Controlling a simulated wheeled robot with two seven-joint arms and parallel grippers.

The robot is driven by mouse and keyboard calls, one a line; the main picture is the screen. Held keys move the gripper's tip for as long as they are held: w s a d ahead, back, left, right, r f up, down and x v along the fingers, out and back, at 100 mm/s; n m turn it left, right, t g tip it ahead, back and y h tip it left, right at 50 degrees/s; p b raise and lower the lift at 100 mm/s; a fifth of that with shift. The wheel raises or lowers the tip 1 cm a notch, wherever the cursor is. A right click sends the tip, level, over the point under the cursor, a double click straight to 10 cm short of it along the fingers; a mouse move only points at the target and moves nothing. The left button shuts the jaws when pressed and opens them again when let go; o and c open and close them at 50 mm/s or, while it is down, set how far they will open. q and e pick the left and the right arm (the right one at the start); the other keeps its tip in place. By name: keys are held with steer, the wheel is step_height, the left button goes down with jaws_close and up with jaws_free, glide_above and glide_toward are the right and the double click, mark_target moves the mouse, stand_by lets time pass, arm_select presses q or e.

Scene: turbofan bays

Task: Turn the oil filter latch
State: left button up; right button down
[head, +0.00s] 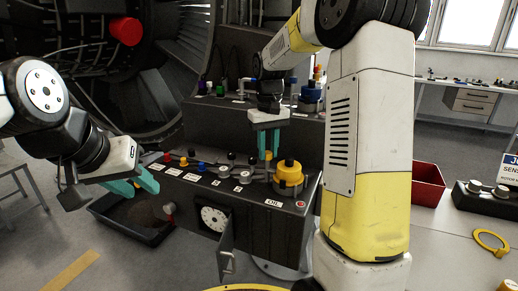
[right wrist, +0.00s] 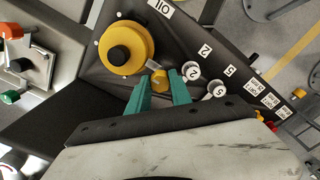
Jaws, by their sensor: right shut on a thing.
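The yellow oil filter (head: 288,175) with its yellow-topped cap stands at the right end of the sloped console, above the OIL label. In the right wrist view it is a yellow disc (right wrist: 108,50) with a dark centre. The small yellow latch knob (right wrist: 159,79) sits beside that disc. My right gripper (head: 268,157) points down at the console just left of the filter. Its teal fingers are shut on the latch knob, with the knob showing between the tips. My left gripper (head: 142,184) is open and empty, left of the console above a black tray.
The console (head: 255,192) carries a row of coloured knobs and white labels. A small hatch door (head: 226,252) stands open at its front. The black tray (head: 150,222) is below left. A red bin (head: 428,185) is at right. The engine fills the back left.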

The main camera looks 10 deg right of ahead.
mark_target(268, 153)
steer(key=c, duration=1.2)
jaws_free()
steer(key=shift+o, duration=0.2)
step_height(268, 153, up, 7)
steer(key=shift+f, duration=0.1)
steer(key=shift+r, duration=0.55)
steer(key=shift+s, duration=0.1)
steer(key=s+a+m+t+y, duration=0.1)
steer(key=s+t, duration=0.5)
steer(key=s, duration=1.7)
steer(key=shift+s+a+f+m+y, duration=0.2)
steer(key=shift+a+f+m+y, duration=0.15)
steer(key=shift+y, duration=0.25)
